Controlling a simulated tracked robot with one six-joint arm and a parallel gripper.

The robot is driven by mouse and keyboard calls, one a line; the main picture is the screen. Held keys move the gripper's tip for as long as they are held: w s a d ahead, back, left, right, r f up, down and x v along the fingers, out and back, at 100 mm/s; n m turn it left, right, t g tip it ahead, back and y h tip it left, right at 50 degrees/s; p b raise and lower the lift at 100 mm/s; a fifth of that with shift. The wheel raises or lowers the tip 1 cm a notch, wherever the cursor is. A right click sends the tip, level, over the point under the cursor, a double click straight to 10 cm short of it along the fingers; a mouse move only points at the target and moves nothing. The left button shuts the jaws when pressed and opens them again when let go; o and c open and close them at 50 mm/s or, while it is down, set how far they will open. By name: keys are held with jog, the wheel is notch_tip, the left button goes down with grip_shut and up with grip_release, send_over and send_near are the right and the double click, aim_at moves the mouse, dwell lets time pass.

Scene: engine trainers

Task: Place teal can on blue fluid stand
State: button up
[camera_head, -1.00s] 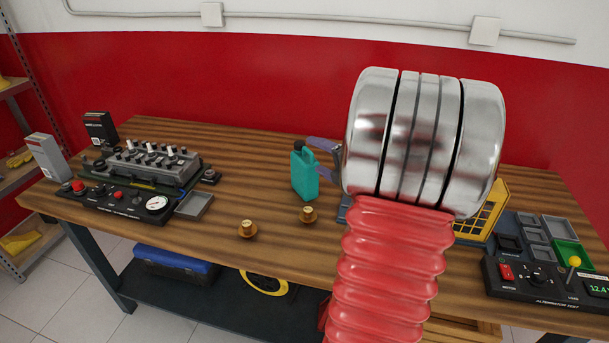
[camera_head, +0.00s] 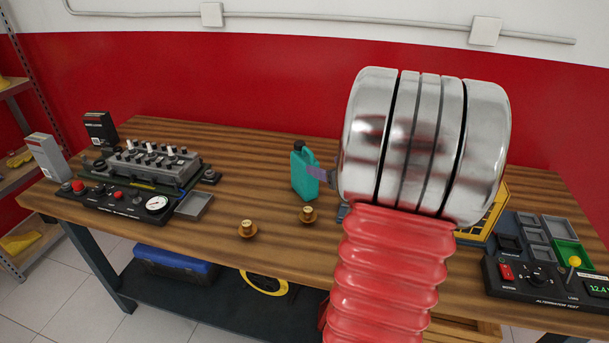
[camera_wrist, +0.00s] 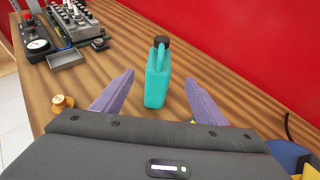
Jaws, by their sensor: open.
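The teal can (camera_head: 304,174) has a dark cap and stands upright on the wooden table, left of my arm. It also shows in the wrist view (camera_wrist: 156,82), standing just ahead of my gripper. My gripper (camera_wrist: 159,85) is open, with one purple finger to the left of the can and one to the right. Nothing is held; I cannot tell whether a finger touches the can. In the head view a purple finger (camera_head: 318,173) overlaps the can's right side.
An engine trainer (camera_head: 150,165) with a control panel stands at the left. Two brass knobs (camera_head: 247,229) (camera_head: 308,214) sit in front of the can. Grey trays and a green tray (camera_head: 573,256) stand at the right by a test panel (camera_head: 550,286).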

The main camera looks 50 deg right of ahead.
aim_at(313, 162)
jog(key=shift+w, duration=0.15)
jog(key=shift+x, duration=4.2)
jog(key=shift+x, duration=2.6)
jog(key=shift+a+f, duration=0.1)
jog(key=shift+c, duration=0.2)
grip_shut()
